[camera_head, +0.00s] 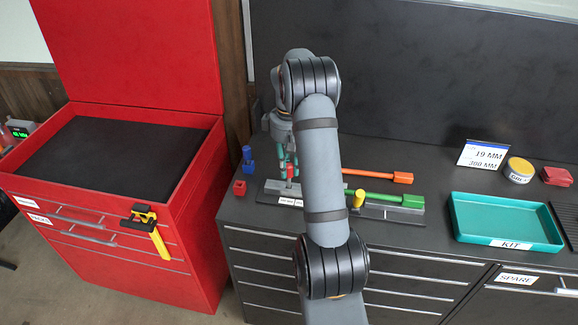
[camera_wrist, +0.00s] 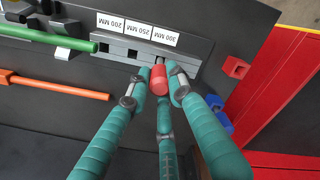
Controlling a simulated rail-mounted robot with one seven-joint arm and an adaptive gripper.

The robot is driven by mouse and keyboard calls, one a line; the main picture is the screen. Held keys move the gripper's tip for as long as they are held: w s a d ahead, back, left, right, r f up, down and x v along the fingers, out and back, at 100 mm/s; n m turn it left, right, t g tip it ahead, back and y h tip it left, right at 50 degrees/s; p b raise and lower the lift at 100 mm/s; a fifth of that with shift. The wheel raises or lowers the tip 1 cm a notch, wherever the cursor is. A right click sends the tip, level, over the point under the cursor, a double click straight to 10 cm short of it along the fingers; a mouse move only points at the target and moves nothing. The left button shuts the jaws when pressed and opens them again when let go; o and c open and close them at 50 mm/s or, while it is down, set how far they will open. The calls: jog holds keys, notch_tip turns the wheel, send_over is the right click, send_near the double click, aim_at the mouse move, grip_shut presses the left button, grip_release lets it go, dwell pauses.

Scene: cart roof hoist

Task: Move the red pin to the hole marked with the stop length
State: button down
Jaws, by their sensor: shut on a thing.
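The red pin (camera_wrist: 160,80) is between the teal fingers of my gripper (camera_wrist: 159,84). Its red head shows in the wrist view, with a short grey end toward the stop block (camera_wrist: 118,53). The block has labels 200 MM, 250 MM and 300 MM (camera_wrist: 173,46). The pin is by the 300 MM end; whether its end is inside a hole cannot be told. In the head view, my gripper (camera_head: 289,168) is over the left end of the block, with the pin (camera_head: 290,171) between its fingers. A sign (camera_head: 482,156) reads 19 MM and seemingly 300 MM.
Green (camera_head: 371,198) and orange (camera_head: 377,176) handled tools lie right of the block. A red cube (camera_head: 239,187) and a blue piece (camera_head: 248,158) stand to its left. A teal KIT tray (camera_head: 507,220) is farther right. A red tool chest (camera_head: 130,215) stands left.

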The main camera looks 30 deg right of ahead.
jog(key=shift+f+b, duration=0.65)
jog(key=shift+f, duration=0.25)
jog(key=c, duration=1.5)
grip_release()
jog(key=shift+o, duration=0.2)
jog(key=shift+r, duration=0.1)
notch_tip(320, 180, up, 12)
